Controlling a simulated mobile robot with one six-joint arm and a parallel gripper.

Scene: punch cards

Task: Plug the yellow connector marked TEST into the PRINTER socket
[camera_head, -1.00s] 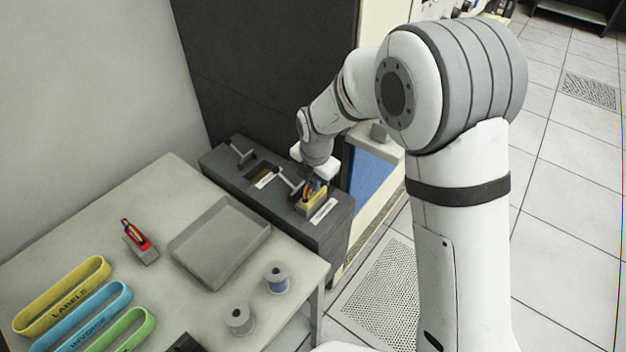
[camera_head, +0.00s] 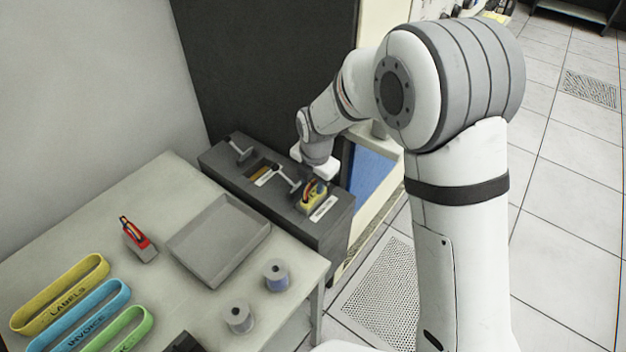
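A yellow connector (camera_head: 313,201) with red and blue wires on top is at the near right end of the dark grey socket box (camera_head: 332,233). Its marking is too small to read. I cannot tell whether it is seated in a socket or just above one. My gripper (camera_head: 318,172) is directly behind and above the connector, pointing down. Its fingers are hidden or too small to make out, so I cannot tell whether they hold it. White labels lie on the box top, one label (camera_head: 322,209) just in front of the connector; their words are unreadable.
Two lever handles (camera_head: 287,177) (camera_head: 240,153) stand up from the box. On the table are a grey tray (camera_head: 219,243), a red connector (camera_head: 137,239), two wire spools (camera_head: 276,276) and yellow, blue and green labelled loops (camera_head: 93,318). A dark cabinet (camera_head: 270,70) rises behind.

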